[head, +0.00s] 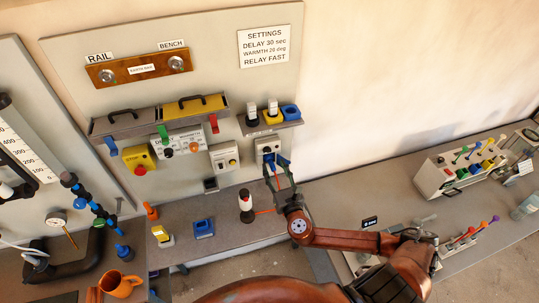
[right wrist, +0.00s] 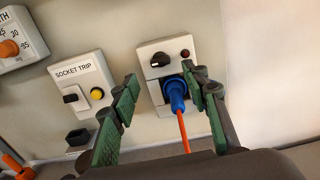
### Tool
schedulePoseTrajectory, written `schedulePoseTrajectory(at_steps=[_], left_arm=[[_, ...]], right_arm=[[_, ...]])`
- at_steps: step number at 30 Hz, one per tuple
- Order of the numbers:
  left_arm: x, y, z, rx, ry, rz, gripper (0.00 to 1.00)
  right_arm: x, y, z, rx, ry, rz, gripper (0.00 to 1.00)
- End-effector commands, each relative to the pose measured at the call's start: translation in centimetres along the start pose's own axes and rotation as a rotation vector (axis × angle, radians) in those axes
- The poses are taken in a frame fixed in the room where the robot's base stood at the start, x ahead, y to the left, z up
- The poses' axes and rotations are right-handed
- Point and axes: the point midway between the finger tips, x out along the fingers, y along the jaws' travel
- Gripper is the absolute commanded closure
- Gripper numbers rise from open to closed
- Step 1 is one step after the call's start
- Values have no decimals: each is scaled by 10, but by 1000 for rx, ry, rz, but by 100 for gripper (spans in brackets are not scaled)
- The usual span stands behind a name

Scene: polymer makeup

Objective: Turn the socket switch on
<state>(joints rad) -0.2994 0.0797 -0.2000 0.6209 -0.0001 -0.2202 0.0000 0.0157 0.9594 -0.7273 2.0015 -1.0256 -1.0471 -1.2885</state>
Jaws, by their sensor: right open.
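The socket box (head: 266,145) is a light panel unit on the wall board, just beyond my right gripper in the head view. In the right wrist view, the socket box (right wrist: 150,50) carries a black rotary switch (right wrist: 160,59) with its bar roughly level and a small dark red lamp (right wrist: 185,53) that looks unlit. A blue plug (right wrist: 176,92) with an orange cable sits in the socket below them. My right gripper (right wrist: 163,86) is open, its fingertips on either side of the plug, the right one close to it. The right gripper also shows in the head view (head: 279,168). My left gripper is out of view.
A SOCKET TRIP box (right wrist: 82,82) with a black switch and a yellow button stands left of the socket. A shelf with blue and white items (head: 272,126) juts out above it.

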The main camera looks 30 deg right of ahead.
Motion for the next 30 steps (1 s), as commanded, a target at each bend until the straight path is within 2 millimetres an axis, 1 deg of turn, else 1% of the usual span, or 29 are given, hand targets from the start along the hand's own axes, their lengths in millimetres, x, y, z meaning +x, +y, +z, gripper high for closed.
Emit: schedulePoseTrajectory(at_steps=[3,9,13,18,25,30], left_arm=[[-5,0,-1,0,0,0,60],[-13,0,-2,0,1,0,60],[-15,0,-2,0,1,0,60],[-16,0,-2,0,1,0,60],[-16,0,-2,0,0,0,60],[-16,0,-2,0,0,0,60]], right_arm=[[17,0,3,-1,-2,-1,58],[49,0,2,2,0,-2,58],[63,-1,1,4,1,-3,58],[71,-1,0,5,2,-2,58],[71,-1,0,6,3,-3,58],[71,-1,0,6,3,-3,70]])
